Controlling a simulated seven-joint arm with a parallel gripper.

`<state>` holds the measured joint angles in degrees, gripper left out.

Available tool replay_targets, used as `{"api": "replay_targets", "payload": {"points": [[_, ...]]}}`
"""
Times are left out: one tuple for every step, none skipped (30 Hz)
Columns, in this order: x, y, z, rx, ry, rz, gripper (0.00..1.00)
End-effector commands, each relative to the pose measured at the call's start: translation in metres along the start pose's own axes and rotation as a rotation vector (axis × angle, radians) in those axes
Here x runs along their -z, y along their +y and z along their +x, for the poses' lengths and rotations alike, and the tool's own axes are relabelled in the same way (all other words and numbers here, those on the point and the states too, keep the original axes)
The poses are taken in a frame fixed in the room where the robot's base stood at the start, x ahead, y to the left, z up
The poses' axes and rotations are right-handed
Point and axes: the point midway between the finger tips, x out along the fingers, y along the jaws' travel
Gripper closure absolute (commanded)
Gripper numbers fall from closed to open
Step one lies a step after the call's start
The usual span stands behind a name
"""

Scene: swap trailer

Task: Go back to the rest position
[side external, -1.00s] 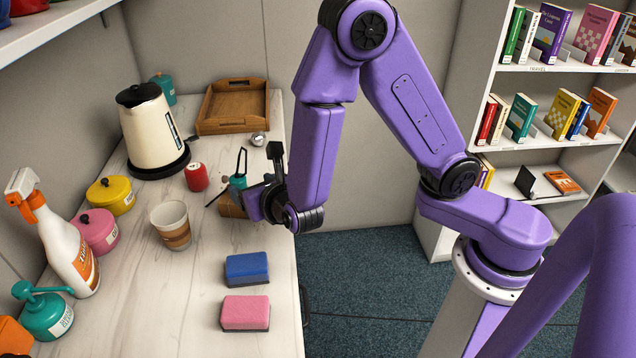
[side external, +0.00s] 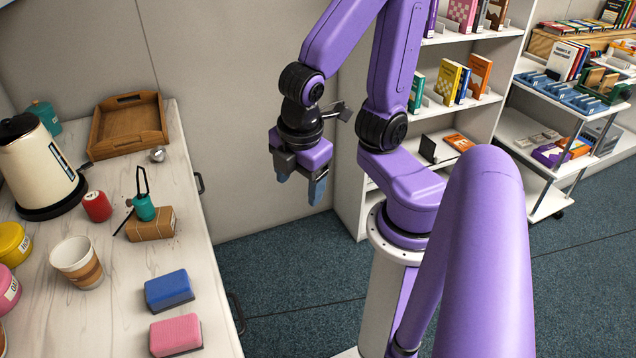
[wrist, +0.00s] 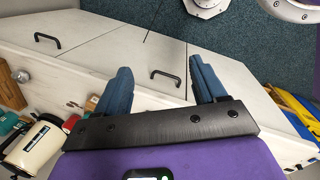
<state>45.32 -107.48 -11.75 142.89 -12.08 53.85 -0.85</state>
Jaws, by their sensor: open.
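My gripper (side external: 300,186) hangs over the floor, to the right of the counter (side external: 196,225) and clear of it, with its fingers pointing down. In the wrist view my gripper (wrist: 160,88) shows two blue fingers spread well apart. Nothing is between them. Below and beyond the fingers are the counter's white drawer fronts (wrist: 118,62) with black handles and the dark carpet (wrist: 172,30).
A bookshelf (side external: 478,120) stands behind my arm.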

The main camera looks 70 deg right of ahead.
Motion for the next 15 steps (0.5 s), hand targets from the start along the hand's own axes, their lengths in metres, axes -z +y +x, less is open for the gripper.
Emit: {"api": "replay_targets", "payload": {"points": [[-0.002, -0.012, -0.006, 0.045, 0.041, 0.042, 0.3], [-0.003, -0.018, -0.009, 0.071, 0.06, 0.064, 0.3], [-0.003, -0.025, -0.012, 0.099, 0.079, 0.087, 0.3], [-0.003, -0.029, -0.014, 0.118, 0.092, 0.102, 0.3], [-0.003, -0.033, -0.015, 0.133, 0.102, 0.114, 0.3], [-0.004, -0.036, -0.017, 0.147, 0.111, 0.126, 0.3], [-0.003, -0.038, -0.018, 0.156, 0.117, 0.132, 0.3], [-0.003, -0.039, -0.019, 0.16, 0.12, 0.135, 0.3], [-0.003, -0.04, -0.019, 0.164, 0.122, 0.138, 0.3], [-0.003, -0.04, -0.019, 0.166, 0.123, 0.139, 0.3], [-0.003, -0.04, -0.019, 0.166, 0.122, 0.139, 0.3], [-0.003, -0.04, -0.019, 0.165, 0.122, 0.138, 0.3], [-0.003, -0.04, -0.019, 0.165, 0.121, 0.138, 0.3], [-0.003, -0.04, -0.019, 0.165, 0.121, 0.138, 0.3], [-0.003, -0.04, -0.019, 0.165, 0.121, 0.137, 0.3]]}}
